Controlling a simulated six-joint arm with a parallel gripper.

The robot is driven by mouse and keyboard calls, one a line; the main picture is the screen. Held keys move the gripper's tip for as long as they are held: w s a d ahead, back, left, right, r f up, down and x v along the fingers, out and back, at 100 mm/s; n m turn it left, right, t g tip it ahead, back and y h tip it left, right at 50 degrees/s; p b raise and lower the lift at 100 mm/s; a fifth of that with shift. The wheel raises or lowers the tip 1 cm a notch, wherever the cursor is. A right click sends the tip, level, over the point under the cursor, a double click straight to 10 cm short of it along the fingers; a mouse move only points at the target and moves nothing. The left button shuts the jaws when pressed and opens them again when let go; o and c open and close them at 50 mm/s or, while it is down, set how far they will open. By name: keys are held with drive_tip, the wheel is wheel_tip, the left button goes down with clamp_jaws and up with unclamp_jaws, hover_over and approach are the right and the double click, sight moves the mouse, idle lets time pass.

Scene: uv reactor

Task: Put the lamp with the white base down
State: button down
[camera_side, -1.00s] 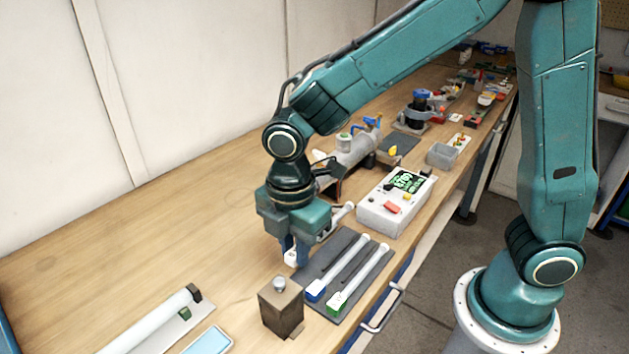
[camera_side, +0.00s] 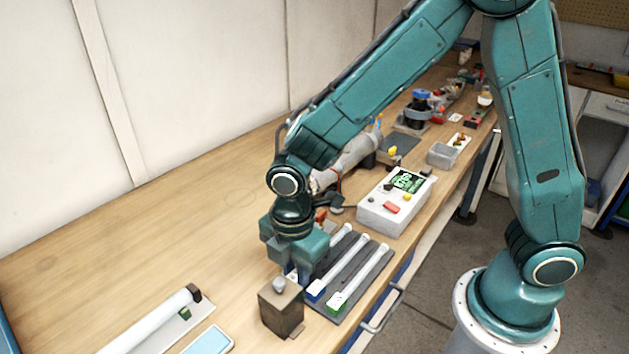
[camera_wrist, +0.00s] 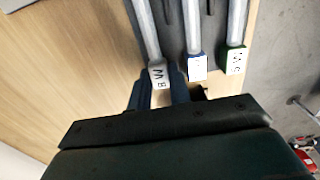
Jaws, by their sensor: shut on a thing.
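The lamp with the white base is a white tube (camera_side: 340,240); its base, with black letters, shows in the wrist view (camera_wrist: 159,77). My gripper (camera_side: 296,275) is shut on this base, with a blue finger on each side (camera_wrist: 158,84). The lamp lies low over the left part of the dark grey tray (camera_side: 346,277), side by side with the others. I cannot tell whether it touches the tray. The lamp with the blue base (camera_side: 316,290) and the lamp with the green base (camera_side: 338,302) lie on the tray to its right.
A brown block with a knob (camera_side: 280,310) stands close in front of my gripper. A white control box with a green display (camera_side: 397,200) stands behind the tray. A long white tube fixture (camera_side: 150,325) lies at the front left. The table at left is clear.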

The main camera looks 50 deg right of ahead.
drive_tip(key=shift+f, duration=0.15)
drive_tip(key=c, duration=1.6)
unclamp_jaws()
wheel_tip(320, 180, up, 12)
drive_tip(key=shift+r, duration=0.15)
